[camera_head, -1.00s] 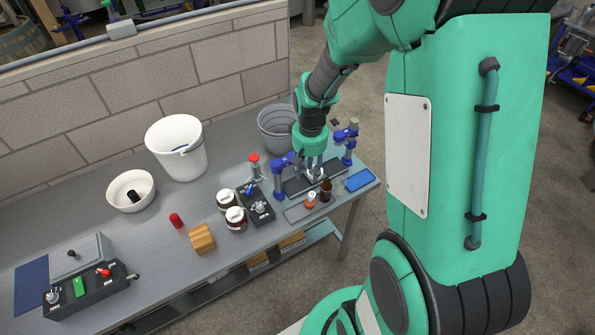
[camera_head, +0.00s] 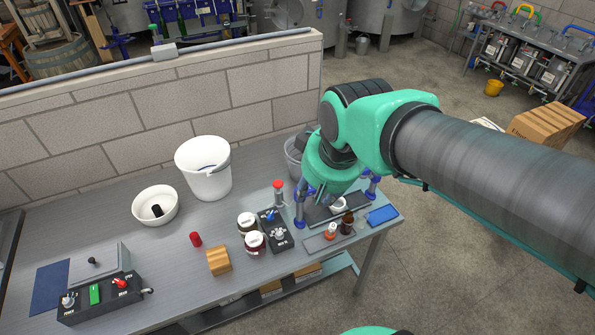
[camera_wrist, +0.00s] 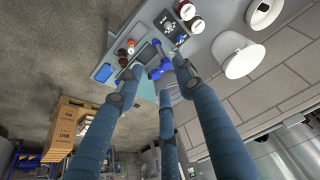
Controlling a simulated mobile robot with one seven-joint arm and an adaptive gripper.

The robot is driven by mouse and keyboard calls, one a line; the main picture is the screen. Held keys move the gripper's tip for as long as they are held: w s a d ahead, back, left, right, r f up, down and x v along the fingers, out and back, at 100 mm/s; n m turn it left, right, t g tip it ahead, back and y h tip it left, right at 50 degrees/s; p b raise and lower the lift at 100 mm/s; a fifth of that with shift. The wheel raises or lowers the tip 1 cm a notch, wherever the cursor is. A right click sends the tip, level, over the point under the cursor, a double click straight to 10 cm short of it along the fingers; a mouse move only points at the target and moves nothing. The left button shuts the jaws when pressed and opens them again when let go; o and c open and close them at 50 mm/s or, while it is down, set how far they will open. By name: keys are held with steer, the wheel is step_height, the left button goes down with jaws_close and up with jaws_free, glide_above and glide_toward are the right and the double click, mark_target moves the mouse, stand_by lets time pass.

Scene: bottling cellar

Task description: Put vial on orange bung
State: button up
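A small orange-red item with a white part (camera_head: 331,231), which may be the orange bung, stands on the grey tray (camera_head: 316,243) at the bench's right end. It also shows in the wrist view (camera_wrist: 131,43). A small clear item beside the brown bottle (camera_head: 360,224) may be the vial; it is too small to be sure. My gripper (camera_head: 324,193) is above the dark rack behind that tray, partly hidden by my arm.
A brown bottle (camera_head: 347,223) stands close beside the orange item. A blue pad (camera_head: 382,215) lies right of it. A black control box (camera_head: 275,231) and jars (camera_head: 254,242) stand left.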

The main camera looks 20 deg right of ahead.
steer(key=s+a+r+t, duration=0.1)
steer(key=s+a+r, duration=0.1)
steer(key=s, duration=0.4)
steer(key=shift+a+r+n, duration=0.25)
steer(key=shift+r+n, duration=0.05)
steer(key=shift+r, duration=0.35)
step_height(320, 180, down, 3)
steer(key=b, duration=0.2)
steer(key=shift+r+b, duration=0.2)
steer(key=shift+b, duration=0.15)
